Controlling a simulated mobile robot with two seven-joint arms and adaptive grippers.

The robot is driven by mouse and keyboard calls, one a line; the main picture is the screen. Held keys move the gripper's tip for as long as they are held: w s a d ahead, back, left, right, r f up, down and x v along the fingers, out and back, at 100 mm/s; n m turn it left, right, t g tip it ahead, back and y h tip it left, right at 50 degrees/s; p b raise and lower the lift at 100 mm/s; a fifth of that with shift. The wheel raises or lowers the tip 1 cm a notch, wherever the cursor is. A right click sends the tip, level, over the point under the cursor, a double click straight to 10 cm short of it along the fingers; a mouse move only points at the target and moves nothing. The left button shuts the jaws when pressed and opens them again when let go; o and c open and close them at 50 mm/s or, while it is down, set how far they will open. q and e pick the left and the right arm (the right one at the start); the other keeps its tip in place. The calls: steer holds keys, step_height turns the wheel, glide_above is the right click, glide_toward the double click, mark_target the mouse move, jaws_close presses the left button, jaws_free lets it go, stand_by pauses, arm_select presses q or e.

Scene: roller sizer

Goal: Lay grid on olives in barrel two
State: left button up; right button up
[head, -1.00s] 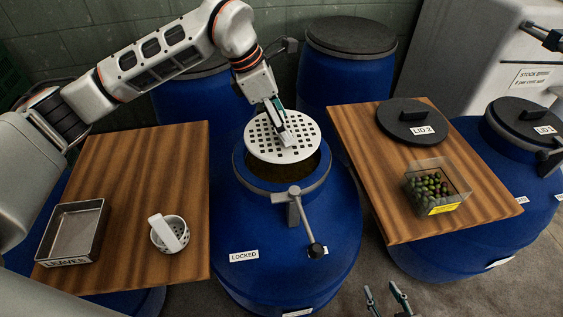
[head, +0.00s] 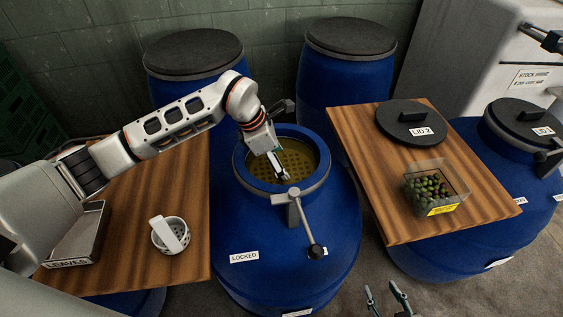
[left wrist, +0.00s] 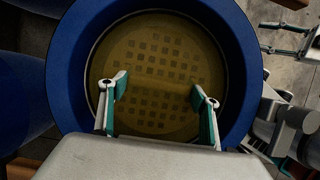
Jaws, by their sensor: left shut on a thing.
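The round perforated grid (head: 297,160) lies inside the mouth of the open blue barrel (head: 240,215) in the middle. It looks yellow-brown, seen through murky liquid. In the left wrist view the grid (left wrist: 155,58) shows as rows of square holes, roughly centred within the blue rim. My left gripper (head: 281,177) reaches down into the mouth and is shut on the grid; the part it grips is hard to make out. Olives below the grid cannot be made out. My right gripper (head: 381,287) is open and empty, in front of the barrel at the lower right.
A black lid marked LID 2 (head: 410,117) and a clear olive box (head: 437,187) sit on the right board. A metal LEAVES tray (head: 75,240) and a white perforated cup (head: 170,235) are on the left board. A clamp lever (head: 305,220) sticks out from the barrel's front rim.

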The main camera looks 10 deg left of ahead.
arm_select(q)
steer(key=shift+r, duration=0.1)
steer(key=o, duration=1.2)
steer(key=shift+o, duration=0.2)
steer(key=shift+a+r, duration=0.2)
steer(key=shift+r, duration=0.15)
steer(key=v, duration=1.1)
steer(key=shift+b, duration=0.35)
steer(key=shift+r, duration=0.15)
